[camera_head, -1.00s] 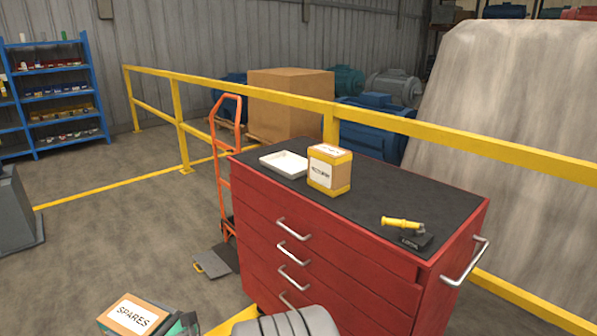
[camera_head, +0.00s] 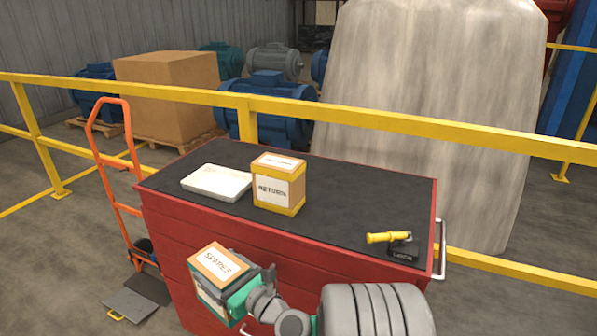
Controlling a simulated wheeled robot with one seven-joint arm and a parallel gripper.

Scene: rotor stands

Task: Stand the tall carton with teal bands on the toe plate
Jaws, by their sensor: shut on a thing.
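The carton with teal bands (camera_head: 218,266), with a SPARES label on its top, is held by my gripper (camera_head: 252,288) in front of the red drawer cabinet. My gripper is shut on it from the right, and the carton looks tilted in the picture. The orange hand truck (camera_head: 117,163) stands left of the cabinet. Its dark toe plate (camera_head: 153,288) lies low at the floor, left of and below the carton, with nothing seen standing on it. The carton's underside and far side are hidden.
The red cabinet (camera_head: 163,240) carries a white tray (camera_head: 216,182), a RETURN carton with yellow bands (camera_head: 279,186) and a yellow-handled tool (camera_head: 388,238). A grey plate with a yellow handle (camera_head: 130,305) lies by the toe plate. A yellow rail (camera_head: 300,110) runs behind.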

